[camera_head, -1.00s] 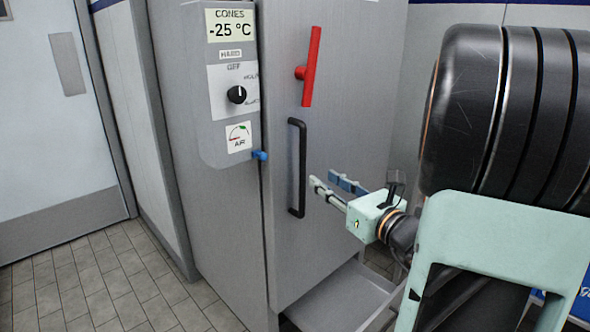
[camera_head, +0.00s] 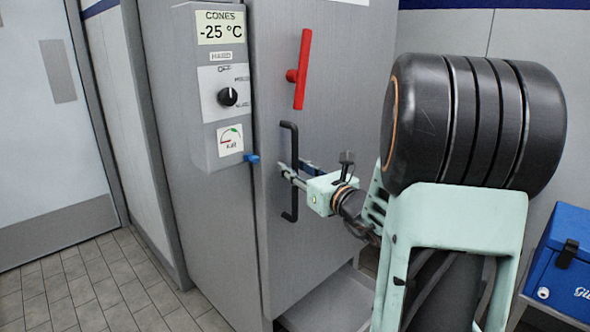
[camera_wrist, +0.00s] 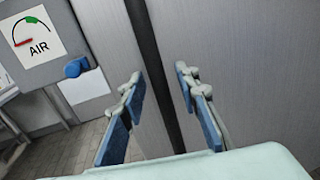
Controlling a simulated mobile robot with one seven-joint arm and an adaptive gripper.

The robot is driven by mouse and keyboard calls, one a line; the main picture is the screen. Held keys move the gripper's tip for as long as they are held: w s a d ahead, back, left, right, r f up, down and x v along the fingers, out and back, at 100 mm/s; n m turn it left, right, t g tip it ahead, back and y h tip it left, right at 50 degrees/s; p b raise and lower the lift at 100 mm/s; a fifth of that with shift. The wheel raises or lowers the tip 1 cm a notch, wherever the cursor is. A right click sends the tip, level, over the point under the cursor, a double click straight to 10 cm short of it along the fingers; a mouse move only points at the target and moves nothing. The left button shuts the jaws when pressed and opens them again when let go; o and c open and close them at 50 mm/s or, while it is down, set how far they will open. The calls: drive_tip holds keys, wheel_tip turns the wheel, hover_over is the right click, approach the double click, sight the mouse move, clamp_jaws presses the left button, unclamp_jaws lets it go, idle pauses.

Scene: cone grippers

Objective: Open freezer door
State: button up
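The freezer door (camera_head: 345,100) is a grey metal panel that looks shut against the cabinet. It carries a black vertical bar handle (camera_head: 290,145). My gripper (camera_head: 291,167) is at the lower half of this handle, its fingers pointing at the door. In the wrist view the handle (camera_wrist: 158,60) shows as a dark bar between my two blue-padded fingers (camera_wrist: 157,82). The fingers are apart, one on each side of the bar, with visible gaps to it. They partly cover the handle in the head view.
A red lever (camera_head: 302,70) is mounted on the door above the handle. The control panel (camera_head: 222,75) and a blue knob (camera_head: 252,159) are at its left. A metal tray (camera_head: 330,300) juts out below the door. A blue cooler (camera_head: 565,265) stands at the right.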

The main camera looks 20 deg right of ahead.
clamp_jaws()
drive_tip(key=shift+s, duration=0.1)
